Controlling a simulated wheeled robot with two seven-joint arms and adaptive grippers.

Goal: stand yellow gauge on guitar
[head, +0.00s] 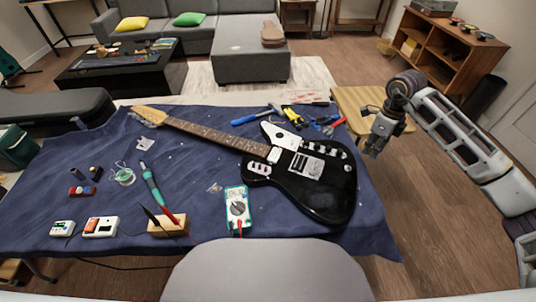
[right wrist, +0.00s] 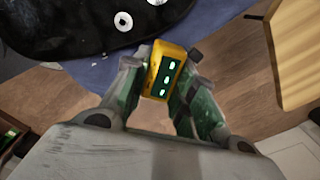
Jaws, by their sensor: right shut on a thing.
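The yellow gauge (right wrist: 160,80), a small box with glowing digits on its dark face, is between the fingers of my right gripper (right wrist: 163,72) in the right wrist view. The fingers are shut on it. In the head view my right gripper (head: 374,151) is past the right edge of the table, to the right of the guitar; I cannot make out the gauge there. The black electric guitar (head: 312,192) lies flat on the blue cloth, its neck pointing to the upper left. Part of its body (right wrist: 75,18) shows at the top left of the right wrist view. My left gripper is out of view.
A green and white multimeter (head: 237,207) lies just left of the guitar body. Several hand tools (head: 290,120) lie behind it. A wooden stool (head: 355,100) stands behind my right gripper.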

